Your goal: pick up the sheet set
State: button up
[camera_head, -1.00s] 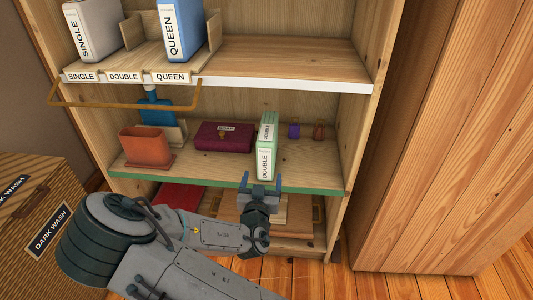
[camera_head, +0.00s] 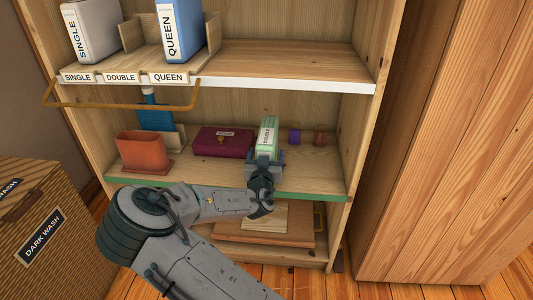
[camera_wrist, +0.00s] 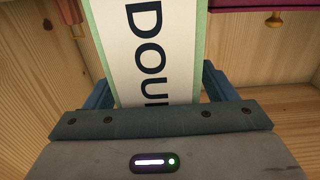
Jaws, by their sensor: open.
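The sheet set is a green and white upright package labelled DOUBLE (camera_head: 267,136) on the middle shelf (camera_head: 320,168). It fills the upper middle of the wrist view (camera_wrist: 150,50), its label close to the camera. My gripper (camera_head: 264,158) is at its front, with blue fingers spread on either side of the package's lower part. In the wrist view my gripper (camera_wrist: 160,92) has one finger to the left and one to the right of the package. The gripper is open; the lower end of the package is hidden behind the palm.
A terracotta pot (camera_head: 141,150) is further left. Above, the shelf holds SINGLE (camera_head: 93,30) and QUEEN (camera_head: 181,30) packages. A DARK WASH hamper (camera_head: 60,200) stands left.

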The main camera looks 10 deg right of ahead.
jog(key=shift+w, duration=0.15)
jog(key=shift+c, duration=0.4)
jog(key=shift+r, duration=0.1)
jog(key=c, duration=1.4)
